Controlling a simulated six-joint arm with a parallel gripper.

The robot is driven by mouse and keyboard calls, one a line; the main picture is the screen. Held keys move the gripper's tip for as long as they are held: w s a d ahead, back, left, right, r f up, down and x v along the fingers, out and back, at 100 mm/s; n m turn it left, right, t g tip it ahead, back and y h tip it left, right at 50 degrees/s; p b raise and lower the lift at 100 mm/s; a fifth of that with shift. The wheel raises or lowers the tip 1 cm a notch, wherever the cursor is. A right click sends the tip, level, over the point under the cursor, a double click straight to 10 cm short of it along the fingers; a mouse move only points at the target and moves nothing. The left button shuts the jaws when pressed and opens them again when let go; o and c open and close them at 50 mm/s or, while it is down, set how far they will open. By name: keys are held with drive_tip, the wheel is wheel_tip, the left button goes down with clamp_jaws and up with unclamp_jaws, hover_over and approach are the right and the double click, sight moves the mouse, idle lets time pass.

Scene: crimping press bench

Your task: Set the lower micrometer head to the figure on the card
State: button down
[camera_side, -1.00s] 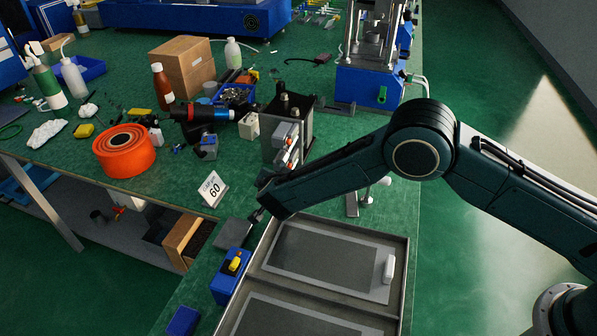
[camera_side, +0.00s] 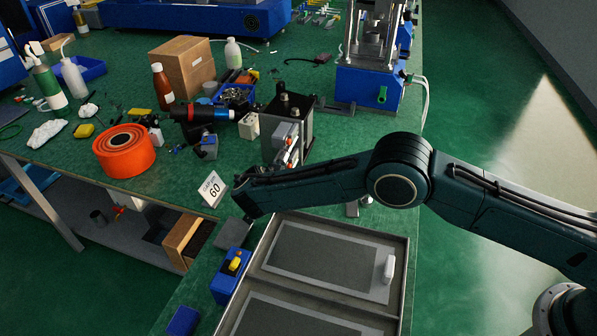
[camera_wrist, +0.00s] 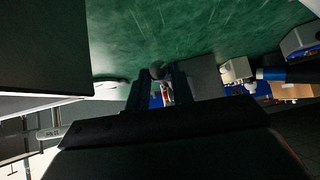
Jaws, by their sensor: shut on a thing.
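A white card (camera_side: 213,189) stands on the green bench in the side view; its large figure is 60, and the small line above is hard to read. The grey fixture (camera_side: 287,133) stands right of it, with micrometer heads (camera_side: 291,152) with red and silver parts on its front. My arm crosses in front of its lower part, so the lower head is hidden or unclear there. In the wrist view my gripper (camera_wrist: 158,78) has its two dark fingers close on either side of a small round dark knob (camera_wrist: 158,69). I cannot tell which head this is. A red and white part shows between the fingers.
A metal tray (camera_side: 398,240) with grey panels lies in front. A blue box with a yellow knob (camera_side: 236,262) is left of it. An orange reel (camera_side: 124,152), bottles and a cardboard box (camera_side: 184,69) crowd the left. A blue press (camera_side: 368,85) stands behind.

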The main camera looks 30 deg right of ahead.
drive_tip(key=shift+w+r+g+h, duration=0.1)
drive_tip(key=shift+w+g+h, duration=0.05)
drive_tip(key=shift+g+h, duration=0.2)
idle(0.4)
drive_tip(key=c, duration=1.2)
unclamp_jaws()
drive_tip(key=shift+n, duration=0.3)
drive_tip(key=shift+a, duration=0.15)
drive_tip(key=v, duration=1.3)
drive_tip(key=shift+s+a+r, duration=0.15)
drive_tip(key=shift+s, duration=0.15)
